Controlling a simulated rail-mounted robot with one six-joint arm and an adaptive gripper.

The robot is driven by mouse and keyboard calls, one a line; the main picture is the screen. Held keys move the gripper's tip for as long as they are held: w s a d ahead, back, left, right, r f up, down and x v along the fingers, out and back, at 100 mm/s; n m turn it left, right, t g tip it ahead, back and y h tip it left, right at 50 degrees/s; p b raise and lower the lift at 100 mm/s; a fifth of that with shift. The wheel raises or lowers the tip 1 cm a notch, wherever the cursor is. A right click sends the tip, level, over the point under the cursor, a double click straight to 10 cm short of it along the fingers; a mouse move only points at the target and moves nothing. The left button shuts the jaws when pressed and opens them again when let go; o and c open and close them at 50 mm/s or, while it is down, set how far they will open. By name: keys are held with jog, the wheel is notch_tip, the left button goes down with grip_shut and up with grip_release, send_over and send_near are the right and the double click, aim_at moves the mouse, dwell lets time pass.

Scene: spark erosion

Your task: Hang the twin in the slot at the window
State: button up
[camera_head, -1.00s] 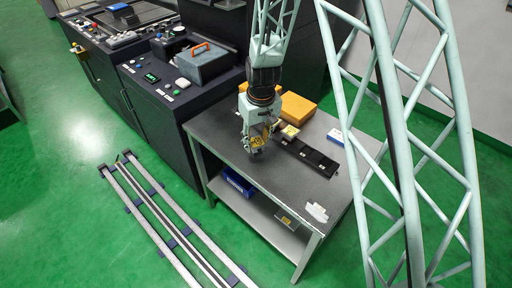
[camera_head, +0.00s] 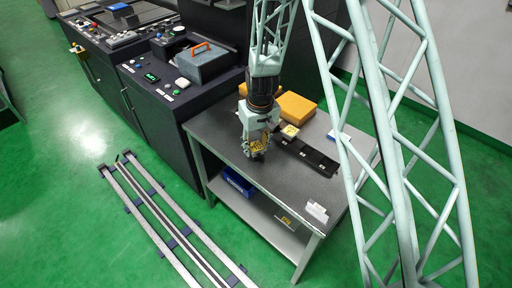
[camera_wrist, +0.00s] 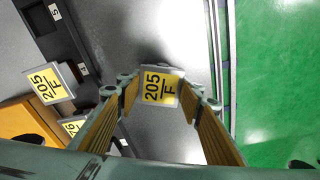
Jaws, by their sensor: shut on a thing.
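In the wrist view, my gripper (camera_wrist: 163,92) is shut on a small block with a yellow "205/F" label (camera_wrist: 160,87). The label faces the camera, and bare grey table shows around it. A second piece with the same yellow "205/F" label (camera_wrist: 50,84) sits at the left, and a third yellow-labelled piece (camera_wrist: 72,126), partly hidden, is just below it. In the head view, my gripper (camera_head: 255,151) points down over the table, left of the black rack (camera_head: 312,158). A yellow-topped piece (camera_head: 289,131) stands by the rack's upper end. I cannot identify the window.
The rack shows small white number tags in the wrist view (camera_wrist: 82,12). An orange box (camera_head: 297,107) lies behind the rack. A white card (camera_head: 316,211) lies near the table's front corner. A dark machine cabinet (camera_head: 165,105) stands left.

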aim_at(258, 149)
jog(key=shift+f, duration=0.15)
jog(key=o, duration=1)
jog(key=shift+r, duration=0.2)
jog(key=shift+s+d+r+p, duration=0.1)
jog(key=shift+s+r+p, duration=0.1)
jog(key=shift+r, duration=1.8)
jog(key=shift+s+d+r+p, duration=0.1)
jog(key=shift+s+r, duration=0.15)
jog(key=shift+r, duration=1.7)
jog(key=shift+s+d+r+p, duration=0.1)
jog(key=shift+s+r+p, duration=0.1)
jog(key=shift+r, duration=1.8)
